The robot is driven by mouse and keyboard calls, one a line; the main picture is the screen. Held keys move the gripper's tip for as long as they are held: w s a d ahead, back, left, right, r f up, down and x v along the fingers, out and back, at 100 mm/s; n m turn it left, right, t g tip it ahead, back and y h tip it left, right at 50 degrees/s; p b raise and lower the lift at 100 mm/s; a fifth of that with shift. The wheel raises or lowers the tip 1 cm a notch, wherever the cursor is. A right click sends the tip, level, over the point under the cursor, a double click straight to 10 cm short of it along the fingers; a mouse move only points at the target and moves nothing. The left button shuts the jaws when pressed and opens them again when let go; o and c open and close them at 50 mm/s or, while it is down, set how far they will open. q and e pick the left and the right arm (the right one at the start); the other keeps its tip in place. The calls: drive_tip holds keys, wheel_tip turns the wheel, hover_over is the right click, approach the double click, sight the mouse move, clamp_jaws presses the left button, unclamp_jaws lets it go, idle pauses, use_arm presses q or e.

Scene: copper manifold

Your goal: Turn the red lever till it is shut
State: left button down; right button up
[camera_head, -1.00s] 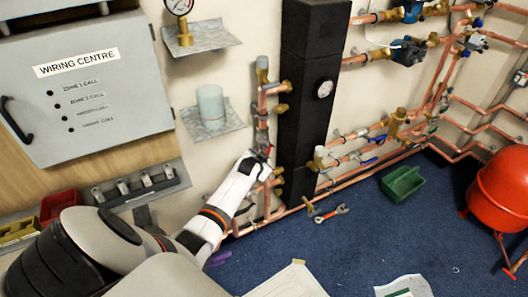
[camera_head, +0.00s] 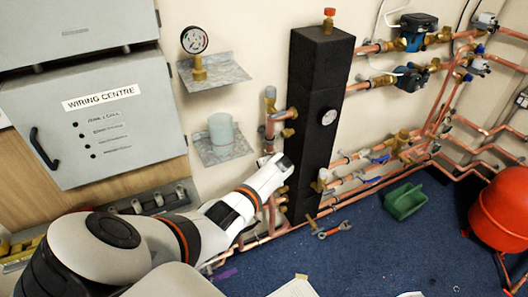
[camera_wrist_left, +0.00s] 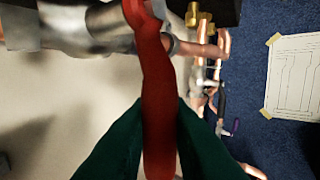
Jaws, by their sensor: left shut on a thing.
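The red lever (camera_wrist_left: 158,90) runs up the middle of the left wrist view, its upper end meeting grey metal valve parts. My left gripper (camera_wrist_left: 160,112) has its two dark green fingers on either side of the lever, shut on it. In the head view my left gripper (camera_head: 280,166) is at the copper pipework just left of the tall black column (camera_head: 318,120). The lever is hidden there behind the gripper, so its angle to the pipe is hard to tell. My right gripper is not in view.
Copper pipes (camera_head: 268,132) rise beside the black column. A shelf with a grey-white cup (camera_head: 221,133) and a shelf with a gauge (camera_head: 194,42) are on the wall to the left. A green tray (camera_head: 404,201) and a wrench (camera_head: 335,231) lie on the blue floor.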

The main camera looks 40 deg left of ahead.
use_arm(q)
drive_tip(key=shift+r, duration=0.15)
idle(0.4)
drive_tip(key=c, duration=1.4)
unclamp_jaws()
drive_tip(key=shift+r, duration=0.15)
drive_tip(key=shift+d+r, duration=0.2)
drive_tip(key=p+v, duration=0.2)
drive_tip(key=v, duration=0.9)
drive_tip(key=shift+d+r, duration=0.1)
drive_tip(key=shift+d, duration=0.15)
